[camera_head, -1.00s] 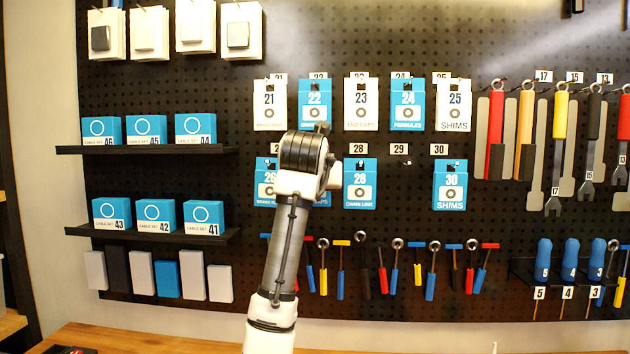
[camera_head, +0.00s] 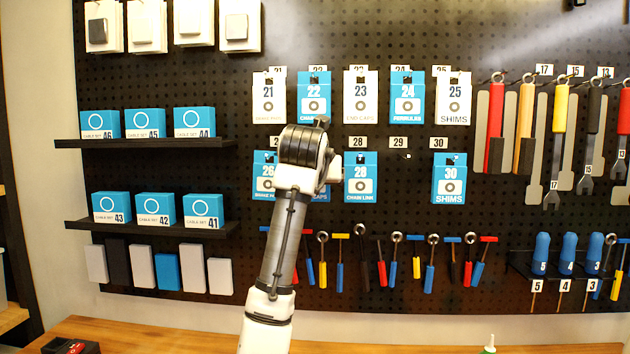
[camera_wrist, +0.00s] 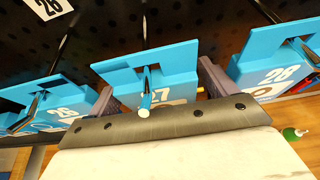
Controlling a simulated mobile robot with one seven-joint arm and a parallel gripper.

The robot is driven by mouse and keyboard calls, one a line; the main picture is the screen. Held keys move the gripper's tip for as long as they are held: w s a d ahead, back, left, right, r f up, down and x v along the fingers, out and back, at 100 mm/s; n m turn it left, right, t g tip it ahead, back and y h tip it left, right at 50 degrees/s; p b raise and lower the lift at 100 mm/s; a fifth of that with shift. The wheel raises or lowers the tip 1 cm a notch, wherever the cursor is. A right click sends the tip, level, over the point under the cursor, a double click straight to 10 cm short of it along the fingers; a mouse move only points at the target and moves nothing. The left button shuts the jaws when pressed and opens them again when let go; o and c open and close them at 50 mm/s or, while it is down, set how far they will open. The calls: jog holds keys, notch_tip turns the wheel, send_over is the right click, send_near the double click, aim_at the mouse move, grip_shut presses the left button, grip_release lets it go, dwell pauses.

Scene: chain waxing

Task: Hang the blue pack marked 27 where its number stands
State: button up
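The blue pack marked 27 (camera_wrist: 178,90) is between the two fingers of my gripper (camera_wrist: 156,78) in the wrist view. A peg with a pale round tip (camera_wrist: 144,112) passes through the pack's upper part. In the head view my gripper (camera_head: 303,150) hides most of this pack and its number label, between blue packs 26 (camera_head: 263,180) and 28 (camera_head: 361,183). A blue edge of the pack (camera_head: 322,192) shows there.
Pack 28 (camera_wrist: 275,75) and another blue pack (camera_wrist: 50,105) hang close on either side. Packs 21 to 25 hang above. Peg 29 (camera_head: 407,156) is empty; pack 30 (camera_head: 449,180) hangs right. Small tools (camera_head: 397,262) hang below.

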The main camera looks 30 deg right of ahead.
jog(key=b+v, duration=0.4)
jog(key=v, duration=0.9)
jog(key=shift+s+a+r, duration=0.2)
jog(key=shift+s, duration=0.1)
